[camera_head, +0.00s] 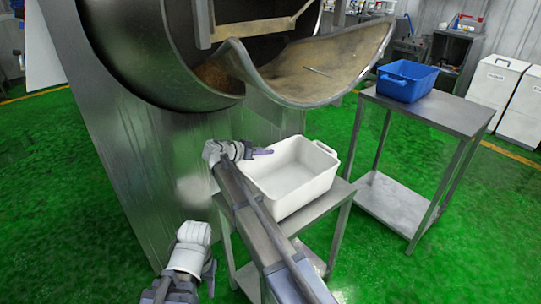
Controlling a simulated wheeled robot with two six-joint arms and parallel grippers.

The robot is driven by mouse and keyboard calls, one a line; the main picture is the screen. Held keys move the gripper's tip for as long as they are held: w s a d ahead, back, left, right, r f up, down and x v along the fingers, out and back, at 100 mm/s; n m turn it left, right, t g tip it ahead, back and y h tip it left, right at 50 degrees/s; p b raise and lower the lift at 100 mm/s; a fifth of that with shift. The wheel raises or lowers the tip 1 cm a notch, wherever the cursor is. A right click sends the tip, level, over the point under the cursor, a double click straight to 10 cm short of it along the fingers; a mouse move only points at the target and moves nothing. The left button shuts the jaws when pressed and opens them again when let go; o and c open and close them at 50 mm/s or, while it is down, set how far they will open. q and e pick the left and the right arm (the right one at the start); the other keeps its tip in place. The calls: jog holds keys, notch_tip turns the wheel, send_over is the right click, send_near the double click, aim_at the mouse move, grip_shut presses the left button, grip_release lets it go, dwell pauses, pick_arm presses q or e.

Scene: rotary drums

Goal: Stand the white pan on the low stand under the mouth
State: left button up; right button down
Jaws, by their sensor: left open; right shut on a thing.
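The white pan (292,190) is an open rectangular tub, upright and seemingly empty, with a handle at its right end. It is over the low metal stand (318,213), below and in front of the drum's mouth (310,80). I cannot tell whether its base rests fully on the stand. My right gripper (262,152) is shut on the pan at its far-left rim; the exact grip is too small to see. My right forearm crosses in front of the pan and hides its left side. My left gripper (193,264) is open, low at the left, apart from the pan.
The large metal drum housing (135,170) stands close on the left. A taller two-level metal table (435,108) at the right holds a blue tub (407,82). White bins (497,80) stand behind it. Green floor is clear between stand and table.

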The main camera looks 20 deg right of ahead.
jog(key=shift+w+a+f+b, duration=0.2)
jog(key=shift+w+b, duration=0.05)
jog(key=shift+w, duration=0.3)
jog(key=shift+w+a+f+b, duration=0.2)
jog(key=shift+w+a+f, duration=0.05)
jog(key=shift+w, duration=0.25)
jog(key=shift+w+a+f+b, duration=0.2)
jog(key=shift+w+b, duration=0.05)
jog(key=shift+w, duration=0.3)
jog(key=c, duration=0.9)
grip_release()
jog(key=shift+r, duration=0.1)
notch_tip(320, 180, up, 5)
jog(key=p, duration=0.5)
jog(key=shift+s, duration=0.1)
